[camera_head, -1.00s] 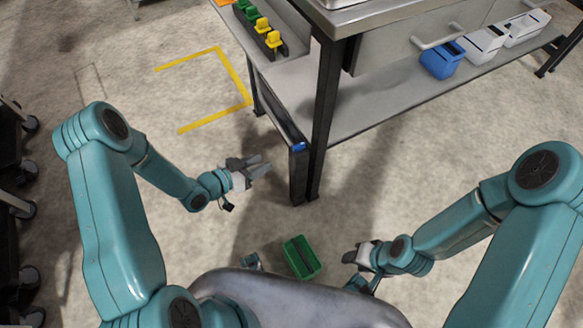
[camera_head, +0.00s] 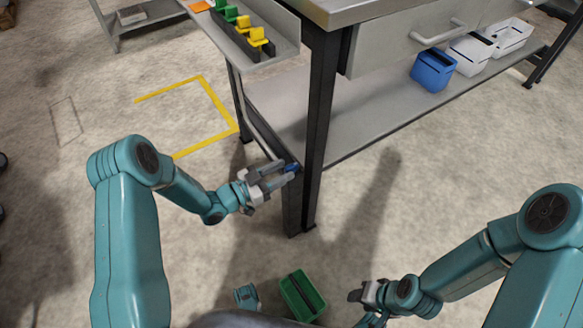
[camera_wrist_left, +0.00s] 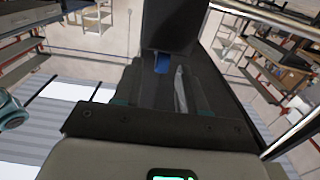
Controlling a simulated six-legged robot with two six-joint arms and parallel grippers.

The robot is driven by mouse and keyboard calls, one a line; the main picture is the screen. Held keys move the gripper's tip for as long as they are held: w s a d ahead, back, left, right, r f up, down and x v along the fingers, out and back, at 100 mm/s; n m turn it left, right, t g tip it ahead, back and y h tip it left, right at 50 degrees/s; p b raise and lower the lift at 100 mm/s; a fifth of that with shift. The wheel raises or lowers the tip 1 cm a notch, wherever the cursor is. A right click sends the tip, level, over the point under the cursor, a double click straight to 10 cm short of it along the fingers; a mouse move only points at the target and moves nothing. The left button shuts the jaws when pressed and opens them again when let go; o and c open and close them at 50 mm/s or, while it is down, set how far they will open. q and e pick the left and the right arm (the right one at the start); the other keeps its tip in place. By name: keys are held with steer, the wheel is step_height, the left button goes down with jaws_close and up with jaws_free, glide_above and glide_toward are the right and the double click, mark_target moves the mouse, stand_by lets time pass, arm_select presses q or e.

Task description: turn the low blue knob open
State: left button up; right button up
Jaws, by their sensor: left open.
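The low blue knob (camera_head: 292,168) sits on the dark end post of the bench, below the shelf level. In the left wrist view the blue knob (camera_wrist_left: 162,64) shows between and ahead of the fingers, partly hidden. My left gripper (camera_head: 281,174) is open, its fingertips at the knob with one finger to either side; I cannot tell whether they touch it. My right gripper (camera_head: 362,294) is low at the right, near the green bin, and its finger opening is too small to tell.
A green bin (camera_head: 302,296) lies on the floor between my arms. Black bench legs (camera_head: 318,120) stand just right of the knob. A tray with green and yellow dispensers (camera_head: 244,30) is above. A blue bin (camera_head: 433,69) and white bins (camera_head: 470,52) sit on the lower shelf (camera_head: 375,105).

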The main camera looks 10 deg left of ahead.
mark_target(285, 170)
arm_select(q)
steer(key=x, duration=0.4)
steer(key=shift+b, duration=0.3)
jaws_close()
